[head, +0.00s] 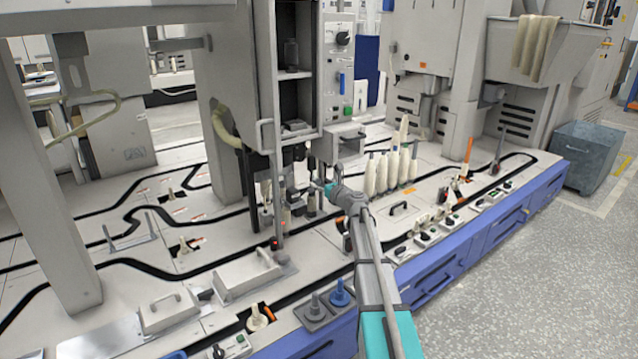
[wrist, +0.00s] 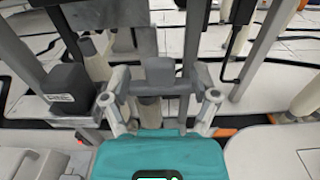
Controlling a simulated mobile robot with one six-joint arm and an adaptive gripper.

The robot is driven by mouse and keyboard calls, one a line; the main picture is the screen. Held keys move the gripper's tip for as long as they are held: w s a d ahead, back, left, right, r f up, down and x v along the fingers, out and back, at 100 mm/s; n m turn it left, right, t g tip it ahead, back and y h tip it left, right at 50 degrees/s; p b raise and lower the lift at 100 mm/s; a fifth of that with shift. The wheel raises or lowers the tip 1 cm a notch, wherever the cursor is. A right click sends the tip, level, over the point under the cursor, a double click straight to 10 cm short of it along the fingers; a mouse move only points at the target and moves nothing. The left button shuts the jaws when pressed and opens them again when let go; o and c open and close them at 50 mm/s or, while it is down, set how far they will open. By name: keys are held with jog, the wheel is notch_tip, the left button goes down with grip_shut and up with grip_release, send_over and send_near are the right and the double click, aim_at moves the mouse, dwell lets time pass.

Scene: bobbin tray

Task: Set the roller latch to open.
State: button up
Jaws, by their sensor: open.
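My gripper (head: 318,186) is at the upright column of the machine in the head view, above the track deck. In the wrist view my gripper (wrist: 160,78) is open, its fingers apart at left and right. A grey block (wrist: 160,72) shows between the fingers, with a pale cylinder (wrist: 150,112) under it. I cannot tell whether the fingers touch either one. I cannot single out the roller latch with certainty; my gripper and the machine's posts cover much of that spot in the head view.
A dark box with a label (wrist: 68,88) stands left of my gripper. Thin metal posts (wrist: 192,50) rise close by. Several pale bobbins (head: 394,170) stand on the deck to the right. Blue and grey knobs (head: 340,292) sit at the front edge.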

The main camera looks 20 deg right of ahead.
jog(key=shift+w+a, duration=0.15)
jog(key=shift+w, duration=0.3)
jog(key=shift+c, duration=0.3)
grip_shut()
